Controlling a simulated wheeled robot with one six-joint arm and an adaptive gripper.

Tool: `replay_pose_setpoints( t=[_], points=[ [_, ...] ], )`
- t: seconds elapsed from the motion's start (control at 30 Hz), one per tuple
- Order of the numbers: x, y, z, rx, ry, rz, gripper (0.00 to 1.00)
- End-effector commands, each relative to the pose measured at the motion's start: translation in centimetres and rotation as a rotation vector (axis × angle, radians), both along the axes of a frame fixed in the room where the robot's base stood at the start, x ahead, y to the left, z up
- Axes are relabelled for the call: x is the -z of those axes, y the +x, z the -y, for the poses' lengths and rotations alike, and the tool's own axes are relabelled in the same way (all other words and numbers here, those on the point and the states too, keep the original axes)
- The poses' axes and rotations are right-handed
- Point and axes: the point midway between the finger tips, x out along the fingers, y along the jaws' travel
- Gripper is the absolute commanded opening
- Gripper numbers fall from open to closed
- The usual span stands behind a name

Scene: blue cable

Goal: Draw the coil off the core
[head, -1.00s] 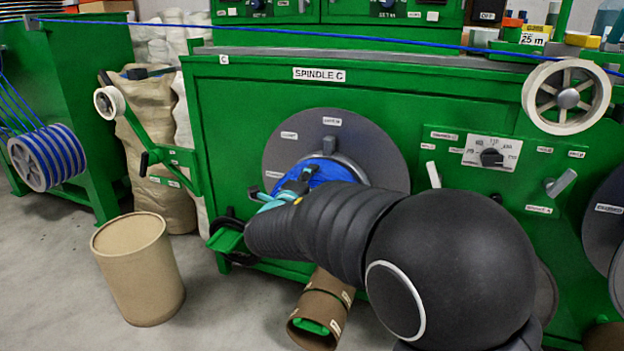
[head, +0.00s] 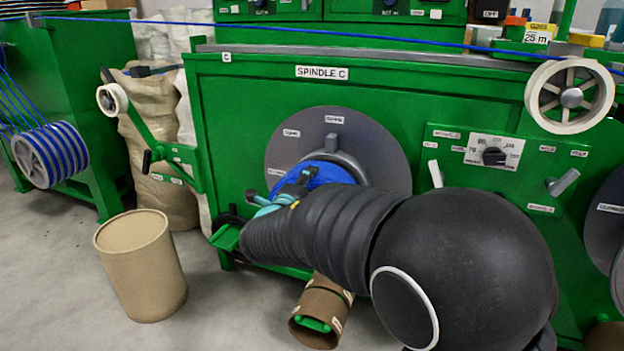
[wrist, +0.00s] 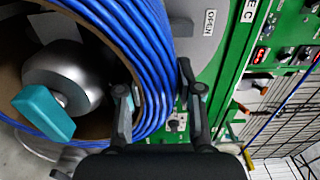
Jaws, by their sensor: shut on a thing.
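The blue cable coil (head: 318,173) sits in front of the grey round plate (head: 365,140) under the SPINDLE C label, largely hidden by my arm. In the wrist view the coil (wrist: 150,30) fills the upper middle, with a brown lining inside its ring. Inside that are a silver rounded hub (wrist: 62,72), apparently the core, and a teal lever (wrist: 42,112). My gripper (wrist: 155,85) is shut on the coil's wall, one finger on the inner side and one on the outer side. In the head view my gripper (head: 290,190) is partly hidden behind its own wrist.
A brown tube (head: 318,315) is below my arm. A green crank arm (head: 165,150) juts out left of the plate. A blue cable (head: 300,30) runs taut across the top.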

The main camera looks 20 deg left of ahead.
Motion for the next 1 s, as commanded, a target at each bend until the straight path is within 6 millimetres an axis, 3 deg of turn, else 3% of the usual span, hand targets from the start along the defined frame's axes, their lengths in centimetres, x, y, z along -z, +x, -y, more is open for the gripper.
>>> replay_pose_setpoints(
  t=[1.0],
  points=[
    [-0.3, -4.6, -0.4, -0.001, 0.002, 0.003, 0.00]
  ],
)
